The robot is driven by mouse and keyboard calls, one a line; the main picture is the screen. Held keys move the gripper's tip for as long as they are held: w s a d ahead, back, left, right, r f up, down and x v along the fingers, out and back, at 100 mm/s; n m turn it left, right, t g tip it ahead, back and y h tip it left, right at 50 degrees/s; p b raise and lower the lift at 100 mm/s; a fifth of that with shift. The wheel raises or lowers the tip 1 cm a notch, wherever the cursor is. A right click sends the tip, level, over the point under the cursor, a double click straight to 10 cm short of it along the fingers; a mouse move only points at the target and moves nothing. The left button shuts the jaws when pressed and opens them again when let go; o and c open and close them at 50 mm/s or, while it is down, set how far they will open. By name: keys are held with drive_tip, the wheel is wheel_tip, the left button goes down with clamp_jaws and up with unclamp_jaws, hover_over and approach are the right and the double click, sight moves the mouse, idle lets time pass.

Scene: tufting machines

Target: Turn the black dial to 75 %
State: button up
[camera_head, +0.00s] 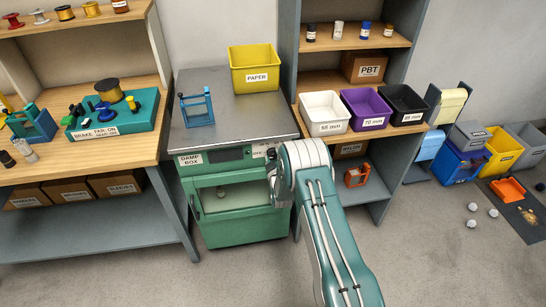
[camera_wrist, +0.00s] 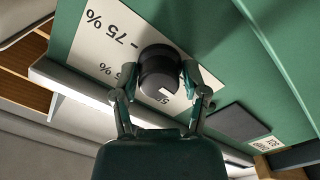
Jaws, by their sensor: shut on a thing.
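The black dial (camera_wrist: 159,68) sits on the green front panel of the damp box (camera_head: 237,229). In the wrist view my gripper (camera_wrist: 160,80) has one finger on each side of the dial and is shut on it. A white scale plate (camera_wrist: 96,40) behind the dial reads "75 %" at the upper left, with other markings partly hidden by the dial and the left finger. A short white mark shows on the dial's lower edge. In the head view my gripper (camera_head: 273,162) is at the upper right of the box front, where my arm hides most of the dial.
A blue frame (camera_head: 197,105) and a yellow PAPER bin (camera_head: 254,68) stand on the box's metal top. A wooden workbench (camera_head: 130,150) is at the left. Shelves with white (camera_head: 323,113), purple and black bins stand close at the right. Open floor lies in front.

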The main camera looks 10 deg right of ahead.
drive_tip(key=m, duration=0.4)
drive_tip(key=shift+m, duration=0.4)
drive_tip(key=m, duration=0.4)
drive_tip(key=shift+w, duration=0.1)
drive_tip(key=m, duration=0.4)
drive_tip(key=shift+m, duration=0.4)
drive_tip(key=m, duration=0.4)
drive_tip(key=shift+y, duration=0.3)
drive_tip(key=m, duration=0.4)
drive_tip(key=shift+m, duration=0.3)
drive_tip(key=m, duration=0.4)
drive_tip(key=shift+y, duration=0.3)
drive_tip(key=m, duration=0.4)
drive_tip(key=shift+m, duration=2)
drive_tip(key=shift+f, duration=0.15)
